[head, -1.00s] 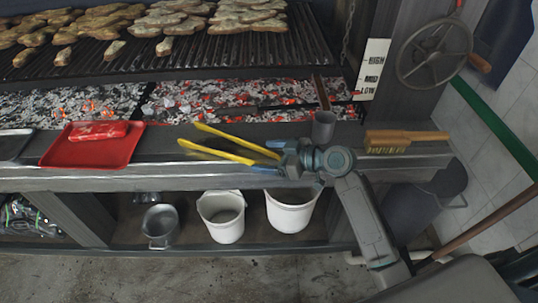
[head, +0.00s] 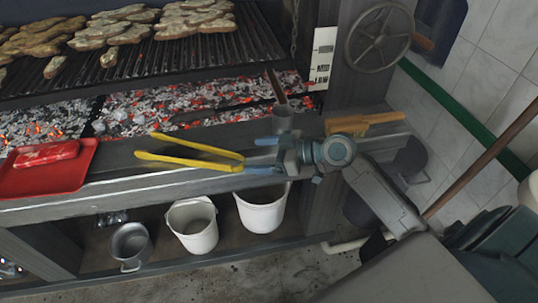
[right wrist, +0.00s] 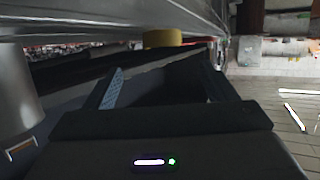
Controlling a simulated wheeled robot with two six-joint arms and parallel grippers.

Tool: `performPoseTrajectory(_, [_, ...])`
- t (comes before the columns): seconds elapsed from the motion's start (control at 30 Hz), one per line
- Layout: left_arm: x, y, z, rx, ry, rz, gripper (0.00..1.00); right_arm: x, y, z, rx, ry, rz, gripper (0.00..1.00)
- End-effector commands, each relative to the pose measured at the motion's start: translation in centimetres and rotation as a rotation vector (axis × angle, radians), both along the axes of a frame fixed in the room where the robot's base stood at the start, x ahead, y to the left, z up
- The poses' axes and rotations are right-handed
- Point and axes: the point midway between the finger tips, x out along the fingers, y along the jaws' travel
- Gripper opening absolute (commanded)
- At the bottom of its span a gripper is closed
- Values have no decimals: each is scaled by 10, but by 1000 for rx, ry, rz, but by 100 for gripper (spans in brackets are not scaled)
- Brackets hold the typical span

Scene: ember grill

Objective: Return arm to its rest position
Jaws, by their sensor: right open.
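In the head view my right gripper (head: 247,156) is in front of the grill's front ledge (head: 215,172), with its blue fingers pointing left. The fingers are open and empty. In that view I cannot tell whether fingers and tongs touch. In the right wrist view the open gripper (right wrist: 160,72) shows dark fingers with a yellow piece (right wrist: 163,38) beyond them, apparently the tongs' end. My left gripper is not in view.
A red tray (head: 80,177) is at left. Glowing coals (head: 150,115) lie behind. White buckets (head: 193,225) stand on the shelf below. Floor in front is free.

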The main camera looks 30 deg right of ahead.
Motion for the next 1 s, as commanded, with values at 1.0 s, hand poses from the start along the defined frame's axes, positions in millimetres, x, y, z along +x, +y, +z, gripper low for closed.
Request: performPoseTrajectory(1.0, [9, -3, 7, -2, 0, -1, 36, -126, 6, -128, -278, 405, -244, 78])
